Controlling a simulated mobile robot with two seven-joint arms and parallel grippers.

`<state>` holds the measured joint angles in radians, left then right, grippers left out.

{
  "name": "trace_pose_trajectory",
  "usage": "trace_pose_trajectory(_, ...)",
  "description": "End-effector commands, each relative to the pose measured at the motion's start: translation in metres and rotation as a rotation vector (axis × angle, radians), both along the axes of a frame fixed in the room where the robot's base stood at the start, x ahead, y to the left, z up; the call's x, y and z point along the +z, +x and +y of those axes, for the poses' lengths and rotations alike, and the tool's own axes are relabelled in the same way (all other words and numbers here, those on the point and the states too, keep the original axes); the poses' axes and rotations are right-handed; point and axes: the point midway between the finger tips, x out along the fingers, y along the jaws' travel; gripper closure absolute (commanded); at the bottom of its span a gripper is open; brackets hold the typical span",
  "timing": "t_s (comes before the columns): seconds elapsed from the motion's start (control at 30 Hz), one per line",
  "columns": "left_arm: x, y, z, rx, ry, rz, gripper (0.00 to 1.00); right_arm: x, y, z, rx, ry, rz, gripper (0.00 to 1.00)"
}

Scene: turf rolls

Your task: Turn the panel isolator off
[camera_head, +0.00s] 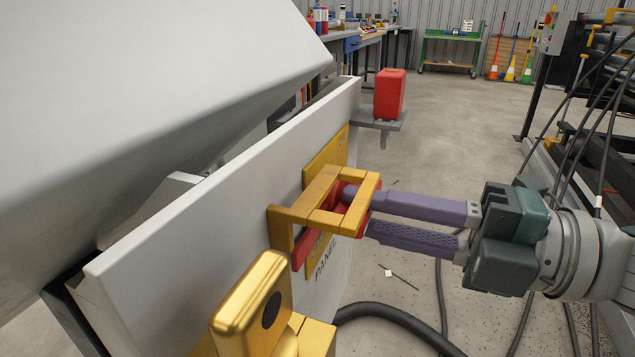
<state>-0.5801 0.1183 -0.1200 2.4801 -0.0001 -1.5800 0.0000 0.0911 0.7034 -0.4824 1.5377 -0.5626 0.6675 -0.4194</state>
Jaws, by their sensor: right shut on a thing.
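The panel isolator's red handle (358,212) sits on a yellow plate (322,168) on the light grey panel (225,215), behind a yellow guard frame (305,214). Lettering reading "PANEL" shows below it. My right gripper (360,208) comes in from the right with its two purple fingers one above the other. It is shut on the red handle, with its fingertips at the guard frame. The frame and fingers partly hide the handle, so its exact angle is hard to tell. My left gripper is not in view.
A gold block with a dark round hole (252,305) stands close at the bottom. A red box (389,93) sits on a small grey shelf (375,121) beyond the panel. A black hose (395,322) lies on the floor below. A large grey cover fills the upper left.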

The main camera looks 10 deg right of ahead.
Motion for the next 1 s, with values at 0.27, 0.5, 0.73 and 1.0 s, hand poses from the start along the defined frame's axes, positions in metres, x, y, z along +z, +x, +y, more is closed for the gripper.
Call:
trace_pose_trajectory(0.27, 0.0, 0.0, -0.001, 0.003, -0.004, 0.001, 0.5, 0.0, 0.0, 0.0, 0.001, -0.001, -0.002, 0.53)
trace_pose_trajectory(0.5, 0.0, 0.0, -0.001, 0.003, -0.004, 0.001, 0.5, 0.0, 0.0, 0.0, 0.0, -0.001, -0.001, 0.47)
trace_pose_trajectory(0.73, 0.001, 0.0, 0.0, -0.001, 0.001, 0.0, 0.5, -0.001, -0.011, -0.016, -0.001, -0.003, 0.004, 0.47)
trace_pose_trajectory(1.0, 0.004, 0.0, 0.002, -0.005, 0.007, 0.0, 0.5, -0.001, -0.042, -0.061, 0.0, -0.003, 0.004, 0.47)
